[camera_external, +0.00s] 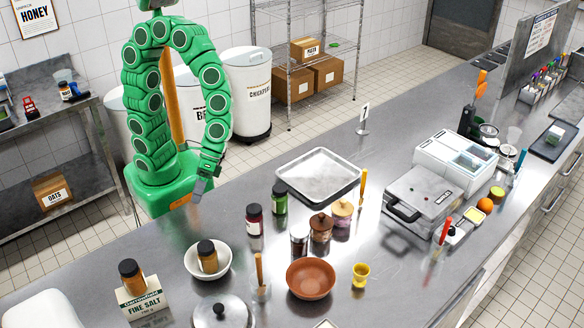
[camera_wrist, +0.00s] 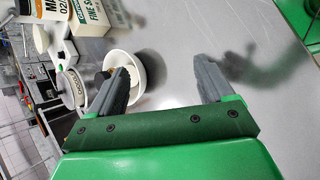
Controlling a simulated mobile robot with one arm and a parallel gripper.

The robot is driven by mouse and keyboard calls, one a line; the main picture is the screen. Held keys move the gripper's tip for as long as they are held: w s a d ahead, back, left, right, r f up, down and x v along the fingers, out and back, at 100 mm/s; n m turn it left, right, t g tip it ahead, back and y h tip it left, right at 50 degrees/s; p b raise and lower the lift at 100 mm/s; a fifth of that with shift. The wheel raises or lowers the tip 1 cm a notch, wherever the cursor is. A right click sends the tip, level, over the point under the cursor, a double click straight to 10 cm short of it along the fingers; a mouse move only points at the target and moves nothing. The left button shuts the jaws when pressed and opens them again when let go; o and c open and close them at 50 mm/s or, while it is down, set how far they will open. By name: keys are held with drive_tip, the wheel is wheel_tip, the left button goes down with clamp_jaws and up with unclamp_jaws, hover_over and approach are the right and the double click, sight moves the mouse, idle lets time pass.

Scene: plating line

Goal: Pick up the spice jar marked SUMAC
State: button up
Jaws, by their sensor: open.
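No label reading SUMAC is legible in either view. In the external view a jar with dark red contents and a white label (camera_external: 254,220) stands on the steel counter. A green jar (camera_external: 280,199) stands just right of it. An amber jar with a dark lid (camera_external: 207,256) stands in a white bowl (camera_external: 222,266), and a similar one (camera_external: 131,275) is at the Fine Salt box. My gripper (camera_external: 199,192) is above the counter's back edge, left of the red jar. In the wrist view its jaws (camera_wrist: 165,85) are apart, with nothing between them.
A Fine Salt box (camera_external: 143,303) stands front left. Near the jars are a terracotta bowl (camera_external: 311,279), a pot lid (camera_external: 221,312), a yellow cup (camera_external: 361,274) and a metal tray (camera_external: 319,173). A press grill (camera_external: 421,198) stands right. Bare counter lies between my gripper and the white bowl.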

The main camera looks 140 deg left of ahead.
drive_tip(key=w+a+n+t+h, duration=0.2)
drive_tip(key=w+a+n+t, duration=0.3)
drive_tip(key=n, duration=0.3)
drive_tip(key=n+t+y, duration=0.1)
drive_tip(key=n+t, duration=0.3)
drive_tip(key=n, duration=0.6)
approach(254, 206)
drive_tip(key=w+d, duration=0.2)
drive_tip(key=w, duration=0.1)
drive_tip(key=shift+w+d+f, duration=0.9)
drive_tip(key=shift+w+f, duration=0.1)
drive_tip(key=shift+w, duration=0.1)
drive_tip(key=shift+w+d+f, duration=0.9)
drive_tip(key=shift+w+f, duration=0.05)
drive_tip(key=shift+w, duration=0.15)
drive_tip(key=shift+w+d+f+y, duration=0.3)
drive_tip(key=shift+w+d, duration=0.1)
drive_tip(key=shift+w, duration=0.15)
drive_tip(key=c, duration=1.2)
drive_tip(key=shift+r, duration=0.1)
